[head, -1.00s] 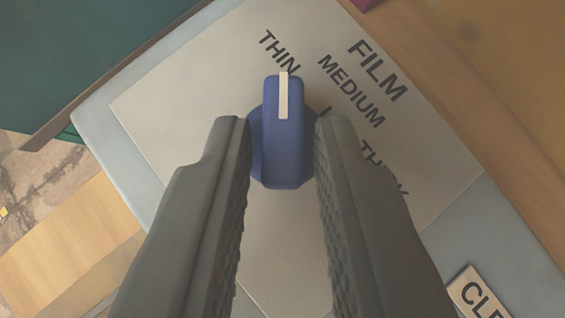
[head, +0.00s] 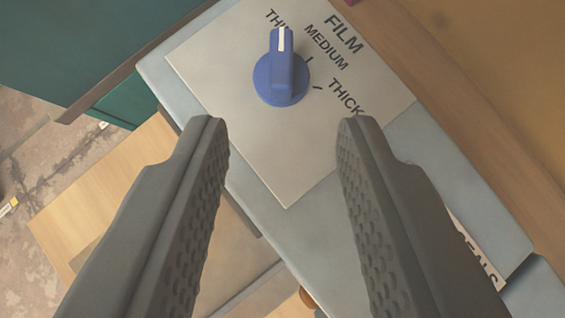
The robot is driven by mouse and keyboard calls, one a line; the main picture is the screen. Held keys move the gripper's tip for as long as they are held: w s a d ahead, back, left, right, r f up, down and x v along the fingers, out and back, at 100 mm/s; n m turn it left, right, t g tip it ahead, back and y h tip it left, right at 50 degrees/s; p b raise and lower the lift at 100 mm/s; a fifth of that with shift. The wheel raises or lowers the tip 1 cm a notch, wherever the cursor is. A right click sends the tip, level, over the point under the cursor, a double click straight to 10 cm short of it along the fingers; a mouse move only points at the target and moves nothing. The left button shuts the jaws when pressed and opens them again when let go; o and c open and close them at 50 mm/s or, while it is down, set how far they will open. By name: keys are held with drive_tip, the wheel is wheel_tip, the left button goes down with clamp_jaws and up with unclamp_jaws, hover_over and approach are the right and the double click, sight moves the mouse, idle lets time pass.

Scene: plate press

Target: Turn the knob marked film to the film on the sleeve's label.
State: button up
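The blue film knob (head: 281,78) sits on a pale plate (head: 285,160) printed FILM, with THIN, MEDIUM and THICK around the knob's upper right side. Its white pointer line (head: 281,40) points up in the picture, at the word THIN, which the knob partly covers. Tick marks show by MEDIUM and THICK. My gripper (head: 280,125) is open and empty. Its two fingers are wide apart and clear of the knob, which lies beyond the fingertips. The sleeve and its label are not in view.
The plate lies on a light grey panel (head: 425,150) with a wooden strip (head: 480,130) along its right. Another sign (head: 480,250), partly hidden by my right finger, is at lower right. A dark green surface (head: 70,40) is at upper left.

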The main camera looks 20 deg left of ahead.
drive_tip(key=shift+s+r, duration=0.1)
idle(0.4)
drive_tip(key=s+a+m+t+h, duration=0.1)
drive_tip(key=s+a+t, duration=0.3)
drive_tip(key=s+a, duration=0.7)
drive_tip(key=s+a+m+t+h, duration=0.1)
drive_tip(key=s+a+t, duration=0.3)
drive_tip(key=s+a, duration=0.8)
drive_tip(key=s+m, duration=0.1)
drive_tip(key=s, duration=0.5)
drive_tip(key=shift+a+r+t+h, duration=0.2)
drive_tip(key=shift+r+t+h, duration=0.1)
drive_tip(key=shift+r+t, duration=0.1)
drive_tip(key=shift+w, duration=0.1)
